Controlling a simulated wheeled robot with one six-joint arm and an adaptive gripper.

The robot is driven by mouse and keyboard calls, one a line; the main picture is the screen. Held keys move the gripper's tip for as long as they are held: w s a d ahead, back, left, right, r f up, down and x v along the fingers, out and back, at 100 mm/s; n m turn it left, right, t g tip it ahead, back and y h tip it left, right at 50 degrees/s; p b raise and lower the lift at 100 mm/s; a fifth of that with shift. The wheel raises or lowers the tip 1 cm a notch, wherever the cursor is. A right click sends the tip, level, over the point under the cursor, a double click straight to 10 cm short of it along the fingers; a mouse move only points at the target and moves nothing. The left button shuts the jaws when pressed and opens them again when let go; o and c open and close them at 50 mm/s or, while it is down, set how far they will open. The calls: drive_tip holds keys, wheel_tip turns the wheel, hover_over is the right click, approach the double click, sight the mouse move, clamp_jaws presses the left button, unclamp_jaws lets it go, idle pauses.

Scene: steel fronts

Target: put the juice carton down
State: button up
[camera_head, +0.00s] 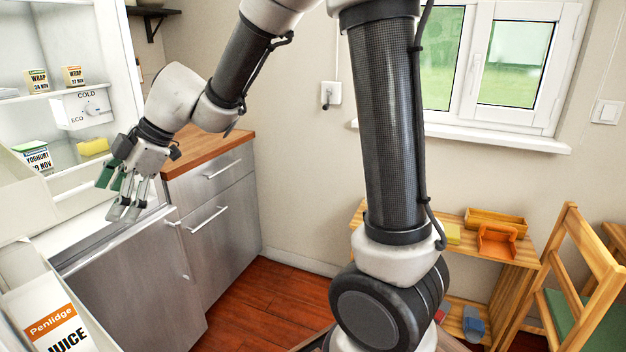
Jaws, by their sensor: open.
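The juice carton (50,322) is at the bottom left, white with an orange "Penlidge" band and the word JUICE. It leans slightly in the picture and its lower part is cut off by the frame edge. White panels, apparently the fridge door's rack (22,262), surround its top. My gripper (118,198) is open and empty, fingers pointing down, in front of the open fridge. It is up and to the right of the carton, clearly apart from it. What the carton rests on is not visible.
A wooden shelf (490,257) and chair (575,260) are at right.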

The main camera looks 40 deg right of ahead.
drive_tip(key=w+d+r+m+t+h, duration=0.2)
drive_tip(key=w+d+r+m+t, duration=0.5)
drive_tip(key=d+r, duration=0.5)
drive_tip(key=s+d+r+m+t+h, duration=0.1)
drive_tip(key=d+r+m+h, duration=0.15)
drive_tip(key=d, duration=0.65)
drive_tip(key=s+d+r+m+t+h, duration=0.1)
drive_tip(key=s+d+m+t+h, duration=0.2)
drive_tip(key=d, duration=0.6)
drive_tip(key=s+d+f+m+g+h, duration=0.1)
drive_tip(key=s+d+f+m+g, duration=0.25)
drive_tip(key=s, duration=0.55)
drive_tip(key=s+d+f+m+g+h, duration=0.1)
drive_tip(key=s+d+f+m+g, duration=0.2)
drive_tip(key=s+d+f, duration=0.35)
drive_tip(key=s+a+f+m+g+y, duration=0.1)
drive_tip(key=s+a, duration=0.3)
drive_tip(key=s, duration=0.5)
drive_tip(key=shift+s+a+f+g+y, duration=0.35)
drive_tip(key=shift+f+g+y, duration=0.1)
drive_tip(key=shift+f+g, duration=0.25)
